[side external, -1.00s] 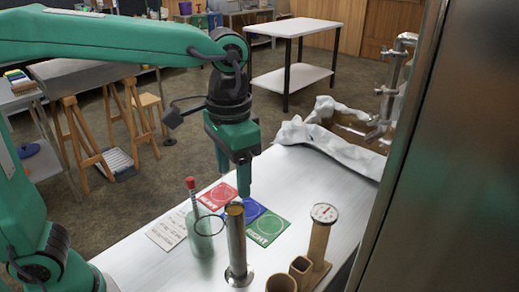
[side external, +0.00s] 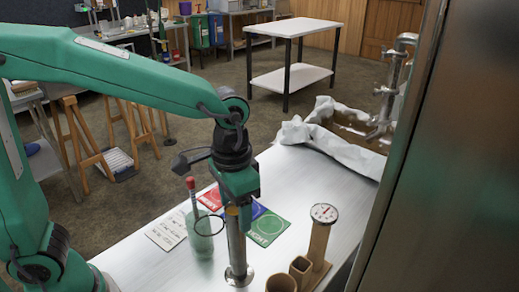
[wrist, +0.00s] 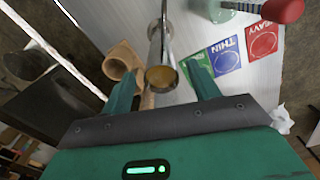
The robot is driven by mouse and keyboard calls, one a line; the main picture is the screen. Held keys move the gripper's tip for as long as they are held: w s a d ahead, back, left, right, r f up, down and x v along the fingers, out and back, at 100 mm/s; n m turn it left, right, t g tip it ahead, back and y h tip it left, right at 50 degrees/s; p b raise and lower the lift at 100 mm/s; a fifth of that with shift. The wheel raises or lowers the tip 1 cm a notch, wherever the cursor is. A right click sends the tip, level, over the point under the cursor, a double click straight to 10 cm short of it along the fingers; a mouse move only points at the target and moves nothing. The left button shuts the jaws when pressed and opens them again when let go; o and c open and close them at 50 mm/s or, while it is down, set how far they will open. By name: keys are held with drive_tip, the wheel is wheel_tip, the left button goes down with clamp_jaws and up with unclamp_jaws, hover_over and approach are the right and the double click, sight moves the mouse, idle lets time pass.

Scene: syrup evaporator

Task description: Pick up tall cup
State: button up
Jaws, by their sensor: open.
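The tall cup (side external: 237,256) is a slim metal cylinder with a round flanged foot, standing upright on the metal bench. Its upper part is hidden behind my gripper (side external: 238,220) in the side view. My gripper is lowered over the cup's top, fingers pointing down. In the wrist view the cup (wrist: 163,50) shows its round mouth, amber inside, between the two fingers of my gripper (wrist: 163,86). The fingers are spread, with visible gaps on either side of the mouth. They do not appear to grip it.
A glass jar (side external: 200,242) with a red-topped stick stands close left. A gauge (side external: 324,213) on a wooden stand and brown tubes (side external: 301,267) are right. Red (side external: 211,197) and green (side external: 268,229) cards lie behind. A cloth-lined tray (side external: 300,133) sits at the back.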

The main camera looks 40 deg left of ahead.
sight(236, 226)
drive_tip(key=shift+f, duration=0.25)
drive_tip(key=shift+a+f, duration=0.1)
drive_tip(key=shift+f, duration=2.45)
clamp_jaws()
